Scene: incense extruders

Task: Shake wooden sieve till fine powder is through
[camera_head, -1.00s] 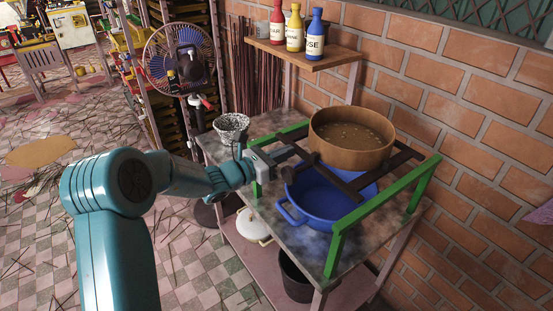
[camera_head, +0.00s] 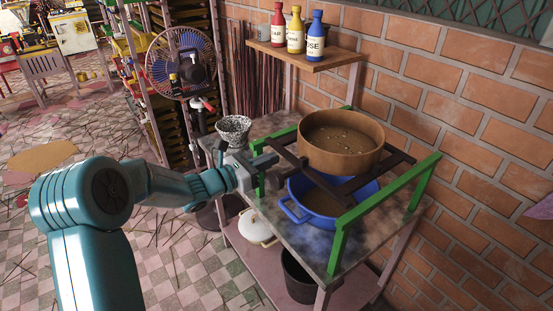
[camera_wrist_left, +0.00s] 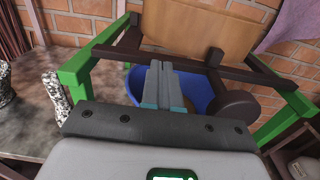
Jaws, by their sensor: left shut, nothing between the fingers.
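The round wooden sieve (camera_head: 340,158) rests on dark wooden rails (camera_head: 392,165) across a green frame (camera_head: 388,205); brownish material with small lumps lies inside it. In the left wrist view the sieve's wall (camera_wrist_left: 195,25) fills the top. Below the rails stands a blue basin (camera_head: 295,208) with brown powder in it; part of it shows in the wrist view (camera_wrist_left: 205,88). My left gripper (camera_head: 268,161) is at the left side of the frame, shut and empty, near the rails. In the wrist view its fingertips (camera_wrist_left: 160,68) are together, beside a dark round knob (camera_wrist_left: 237,105). My right gripper is out of view.
A speckled cup (camera_head: 233,130) stands at the table's left corner. Bottles (camera_head: 296,32) stand on a wall shelf above. A fan (camera_head: 180,60) stands behind at left. A white lidded pot (camera_head: 258,228) and a dark bucket (camera_head: 298,275) sit below. The brick wall bounds the right.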

